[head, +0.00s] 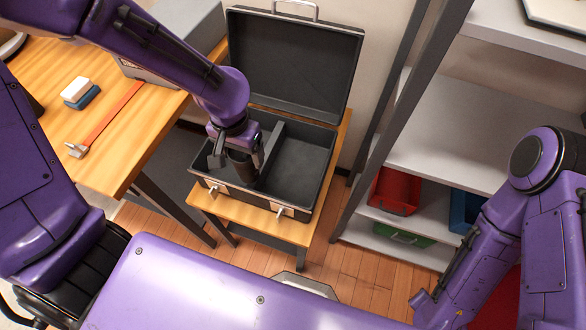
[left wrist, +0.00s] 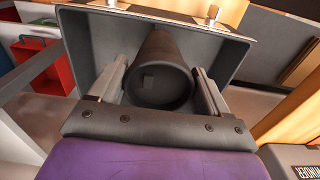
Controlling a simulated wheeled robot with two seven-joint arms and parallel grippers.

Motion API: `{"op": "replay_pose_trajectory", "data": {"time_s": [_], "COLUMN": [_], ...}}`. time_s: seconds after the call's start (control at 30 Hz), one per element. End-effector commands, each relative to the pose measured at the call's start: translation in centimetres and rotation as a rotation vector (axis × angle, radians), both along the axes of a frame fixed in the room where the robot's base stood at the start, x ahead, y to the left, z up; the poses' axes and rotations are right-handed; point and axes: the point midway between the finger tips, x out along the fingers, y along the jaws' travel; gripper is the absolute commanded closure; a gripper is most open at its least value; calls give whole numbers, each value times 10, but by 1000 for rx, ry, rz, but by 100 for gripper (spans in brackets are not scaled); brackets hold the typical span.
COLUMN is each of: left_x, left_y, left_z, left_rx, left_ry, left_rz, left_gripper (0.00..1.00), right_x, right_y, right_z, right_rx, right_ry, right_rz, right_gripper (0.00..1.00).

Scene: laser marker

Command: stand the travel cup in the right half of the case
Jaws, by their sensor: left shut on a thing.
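The open case (head: 318,190) stands on a small wooden stand, its dark lid raised at the back. A divider (head: 271,150) splits it into a left and a right half. My left gripper (head: 240,150) points down over the left half and is shut on the dark travel cup (head: 242,170). In the left wrist view the cup (left wrist: 160,88) sits between both fingers, its round opening facing the camera. I cannot tell whether its base touches the case floor. The right half (head: 300,163) is empty. My right gripper is not in view.
A wooden table (head: 125,145) at the left carries a strap-like orange tool (head: 105,120) and a blue-and-white block (head: 80,92). A grey shelf (head: 450,130) with a red bin (head: 394,190) and a green bin (head: 402,235) stands right of the case.

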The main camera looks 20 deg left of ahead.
Motion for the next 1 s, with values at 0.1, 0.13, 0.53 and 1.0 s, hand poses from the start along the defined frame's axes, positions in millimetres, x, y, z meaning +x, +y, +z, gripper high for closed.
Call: {"op": "replay_pose_trajectory", "data": {"time_s": [0.1, 0.13, 0.53, 1.0], "left_x": [9, 11, 37, 41], "left_y": [-22, -28, -86, -97], "left_z": [-12, -15, -72, -115], "left_rx": [3, 1, 0, -1], "left_ry": [2, 2, 1, -2], "left_rz": [1, 3, 1, 0], "left_gripper": [35, 35, 35, 35], "right_x": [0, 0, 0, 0], "right_y": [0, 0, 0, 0], "right_z": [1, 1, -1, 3], "right_rx": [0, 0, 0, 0], "right_ry": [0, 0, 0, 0], "right_rz": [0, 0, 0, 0], "right_gripper": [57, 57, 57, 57]}}
